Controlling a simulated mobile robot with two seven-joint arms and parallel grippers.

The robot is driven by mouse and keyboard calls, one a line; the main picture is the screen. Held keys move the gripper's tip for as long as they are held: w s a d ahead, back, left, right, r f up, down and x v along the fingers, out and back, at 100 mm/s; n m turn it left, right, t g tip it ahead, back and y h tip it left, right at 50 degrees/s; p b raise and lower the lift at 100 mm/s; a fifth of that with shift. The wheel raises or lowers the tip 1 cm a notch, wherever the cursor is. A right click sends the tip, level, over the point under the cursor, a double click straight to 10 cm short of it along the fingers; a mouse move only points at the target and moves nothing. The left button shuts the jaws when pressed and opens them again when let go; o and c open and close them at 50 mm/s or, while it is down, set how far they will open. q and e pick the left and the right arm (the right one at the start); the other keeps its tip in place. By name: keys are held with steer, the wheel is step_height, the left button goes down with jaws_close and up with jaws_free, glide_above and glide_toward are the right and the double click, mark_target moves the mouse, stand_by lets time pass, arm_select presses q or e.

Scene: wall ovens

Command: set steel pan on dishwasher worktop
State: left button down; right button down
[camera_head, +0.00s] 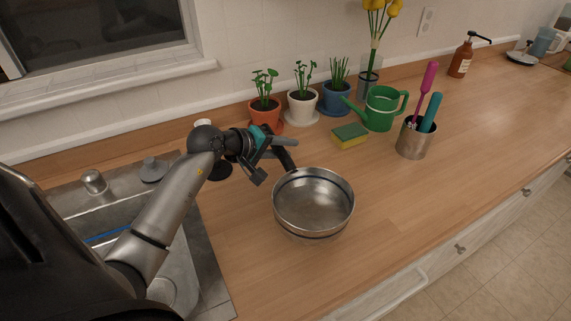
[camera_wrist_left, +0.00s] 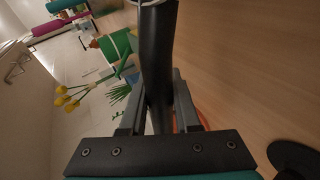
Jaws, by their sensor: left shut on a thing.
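The steel pan (camera_head: 313,203) is a round, empty metal pan with a dark handle (camera_head: 284,156). It is over the wooden worktop (camera_head: 400,225), right of the sink; I cannot tell whether its base touches the wood. My left gripper (camera_head: 277,147) is shut on the pan's handle, near the potted plants. In the left wrist view the dark handle (camera_wrist_left: 158,60) runs up between the fingers, with a bit of the pan's rim at the top edge. My right gripper is not in view.
Three potted plants (camera_head: 302,104) stand behind the pan. A yellow-green sponge (camera_head: 350,136), a green watering can (camera_head: 381,108) and a steel utensil cup (camera_head: 414,140) stand to the right. The sink (camera_head: 190,262) is at left. The worktop right of the pan is clear.

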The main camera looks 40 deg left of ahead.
arm_select(q)
step_height(320, 180, down, 5)
steer(key=shift+r+b, duration=0.1)
steer(key=shift+b, duration=0.25)
steer(key=shift+f, duration=0.2)
steer(key=c, duration=0.6)
jaws_free()
steer(key=shift+c, duration=0.2)
steer(key=shift+r, duration=0.25)
steer(key=v, duration=1.2)
steer(key=shift+d+p, duration=0.1)
steer(key=shift+p, duration=0.2)
